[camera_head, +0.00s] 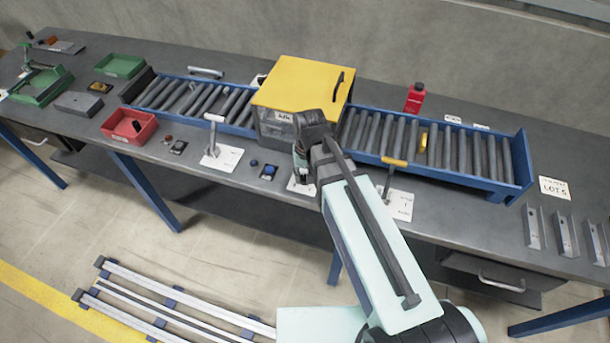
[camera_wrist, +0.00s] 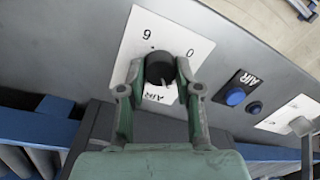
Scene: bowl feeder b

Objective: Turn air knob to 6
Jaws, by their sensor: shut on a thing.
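The air knob (camera_wrist: 159,68) is a dark round knob on a white plate (camera_wrist: 184,40) marked 0, 6 and AIR, which appears upside down in the wrist view. The 6 is at the plate's upper left and the 0 is to the right of the knob. My gripper (camera_wrist: 160,86) has one green finger on each side of the knob and is shut on it. I cannot make out clearly where the knob points. In the head view my gripper (camera_head: 301,168) is low over the bench front, hiding the knob, and only part of the white plate (camera_head: 297,188) shows.
A blue AIR button (camera_wrist: 235,97) and a smaller button (camera_wrist: 255,107) sit beside the plate. Levers on white plates stand left (camera_head: 222,157) and right (camera_head: 400,204) of my gripper. A yellow-topped box (camera_head: 300,86) straddles the roller conveyor (camera_head: 465,150) behind.

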